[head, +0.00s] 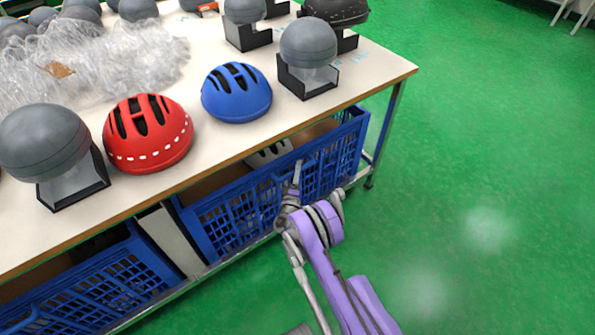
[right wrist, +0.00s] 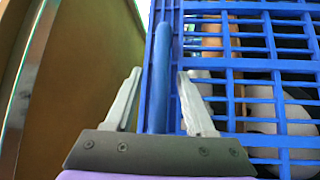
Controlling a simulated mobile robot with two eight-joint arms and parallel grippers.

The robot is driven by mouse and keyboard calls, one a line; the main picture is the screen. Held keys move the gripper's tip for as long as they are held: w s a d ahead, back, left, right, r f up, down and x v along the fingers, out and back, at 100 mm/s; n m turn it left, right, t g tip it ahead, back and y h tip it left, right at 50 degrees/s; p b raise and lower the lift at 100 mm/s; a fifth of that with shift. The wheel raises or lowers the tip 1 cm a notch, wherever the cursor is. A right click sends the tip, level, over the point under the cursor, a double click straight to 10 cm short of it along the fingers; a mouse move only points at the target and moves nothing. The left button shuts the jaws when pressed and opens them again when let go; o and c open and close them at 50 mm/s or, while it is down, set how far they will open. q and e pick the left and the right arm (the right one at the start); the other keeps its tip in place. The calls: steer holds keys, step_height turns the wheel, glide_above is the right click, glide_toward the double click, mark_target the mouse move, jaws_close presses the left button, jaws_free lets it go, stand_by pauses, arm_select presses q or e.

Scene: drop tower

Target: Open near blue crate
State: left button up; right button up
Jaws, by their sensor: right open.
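A blue slatted crate (head: 228,222) sits on the shelf under the table, with some items inside, partly hidden by the tabletop. A second blue crate (head: 95,292) sits lower left under the same table. My right gripper (head: 296,172) is at the front wall of the first crate. In the right wrist view, my right gripper (right wrist: 160,82) is open, with one finger on each side of a blue crate bar (right wrist: 160,65). Both fingers look apart from the bar, though contact is hard to tell. My left gripper is not in view.
The table (head: 190,185) holds a red helmet (head: 148,134), a blue helmet (head: 236,93), grey dummy heads on black stands and clear plastic wrap. A metal table leg (head: 384,135) stands right of the crate.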

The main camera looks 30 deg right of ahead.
steer(key=shift+c, duration=0.2)
jaws_close()
stand_by(1.1)
